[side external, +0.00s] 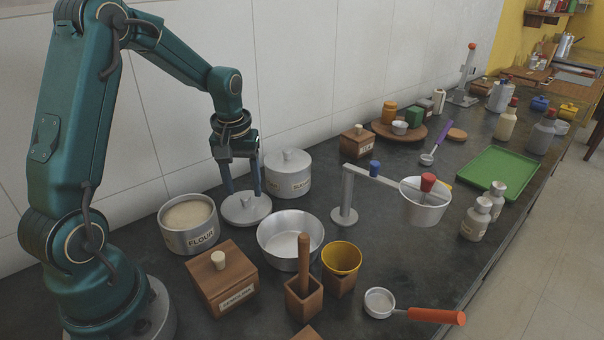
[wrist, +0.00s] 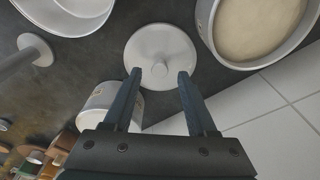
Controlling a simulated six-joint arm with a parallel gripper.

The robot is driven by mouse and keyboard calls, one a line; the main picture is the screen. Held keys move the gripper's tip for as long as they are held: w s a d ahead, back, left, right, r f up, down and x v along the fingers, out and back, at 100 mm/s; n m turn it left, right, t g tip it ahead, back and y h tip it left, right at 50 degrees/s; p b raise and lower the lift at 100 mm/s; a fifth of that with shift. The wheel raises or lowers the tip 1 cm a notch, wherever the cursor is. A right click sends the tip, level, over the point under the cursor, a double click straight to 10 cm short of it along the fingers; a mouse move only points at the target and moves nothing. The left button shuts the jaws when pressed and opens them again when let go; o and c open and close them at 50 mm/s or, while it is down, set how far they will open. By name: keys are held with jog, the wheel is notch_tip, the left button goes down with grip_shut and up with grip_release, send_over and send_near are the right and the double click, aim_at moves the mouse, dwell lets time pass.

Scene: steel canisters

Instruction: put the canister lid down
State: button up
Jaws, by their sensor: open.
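The canister lid (side external: 246,213) is a round grey steel disc with a small knob. It appears to lie flat on the dark counter between the flour canister (side external: 190,237) and the sugar canister (side external: 289,181). My gripper (side external: 244,192) is over the lid, pointing down, with its fingers apart. In the wrist view the lid (wrist: 155,45) shows beyond the fingertips of my gripper (wrist: 159,73), with the knob between them and a gap on each side. The flour canister is uncovered and its pale contents show; the sugar canister has its own lid on.
A steel bowl (side external: 277,252) stands just right of the lid. A wooden box (side external: 221,285) sits in front. A grey stand (side external: 345,200) with an arm and a hanging pan (side external: 424,212) is farther right. The tiled wall (side external: 270,70) runs close behind.

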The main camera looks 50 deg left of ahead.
aim_at(245, 209)
notch_tip(245, 209, up, 9)
jog(key=s+d+r+m+t+h, duration=0.1)
jog(key=s+d+m+t, duration=0.3)
jog(key=s+d+m, duration=0.5)
jog(key=s+d, duration=0.3)
jog(key=d, duration=0.3)
jog(key=shift+s+d+r+t, duration=0.15)
jog(key=shift+s+r+t, duration=0.05)
jog(key=shift+r+t, duration=0.15)
